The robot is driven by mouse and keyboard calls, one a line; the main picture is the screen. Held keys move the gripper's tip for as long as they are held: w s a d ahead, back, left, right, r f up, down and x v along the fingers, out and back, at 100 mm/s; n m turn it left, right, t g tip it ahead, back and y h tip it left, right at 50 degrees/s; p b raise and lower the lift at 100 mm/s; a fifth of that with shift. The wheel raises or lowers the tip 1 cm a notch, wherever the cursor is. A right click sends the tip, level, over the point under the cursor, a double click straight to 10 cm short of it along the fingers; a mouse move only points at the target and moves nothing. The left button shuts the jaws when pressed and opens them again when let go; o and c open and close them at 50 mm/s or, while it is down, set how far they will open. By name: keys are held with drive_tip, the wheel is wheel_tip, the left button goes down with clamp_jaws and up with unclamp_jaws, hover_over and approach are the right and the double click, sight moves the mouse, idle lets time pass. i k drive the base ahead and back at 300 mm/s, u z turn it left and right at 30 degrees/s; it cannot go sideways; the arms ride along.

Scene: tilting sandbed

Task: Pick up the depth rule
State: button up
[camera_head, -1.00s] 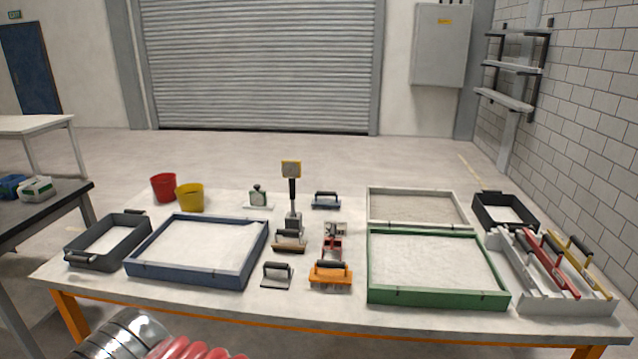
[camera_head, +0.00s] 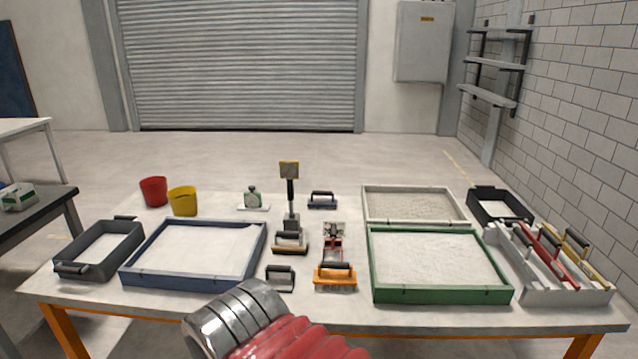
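I cannot tell for sure which tool is the depth rule. An upright black-handled tool with a yellow-edged square head (camera_head: 289,170) stands in a small dark base on the table, behind the wooden-edged block. A rack at the right holds long tools, one with a red bar (camera_head: 546,245) and one with a yellow bar (camera_head: 580,258). My arm, with ribbed metal and red bellows, crosses the bottom middle of the view in front of the table. My gripper is out of view, so its fingers are hidden.
On the table (camera_head: 450,314) are a blue-framed tray (camera_head: 140,279), a green-framed tray (camera_head: 440,296), a pale tray (camera_head: 365,205), dark bins at both sides, an orange brush (camera_head: 336,280), several small hand tools, and red (camera_head: 154,191) and yellow (camera_head: 183,203) buckets.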

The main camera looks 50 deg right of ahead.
sight(289, 169)
drive_tip(key=z, duration=0.55)
drive_tip(key=i, duration=1.5)
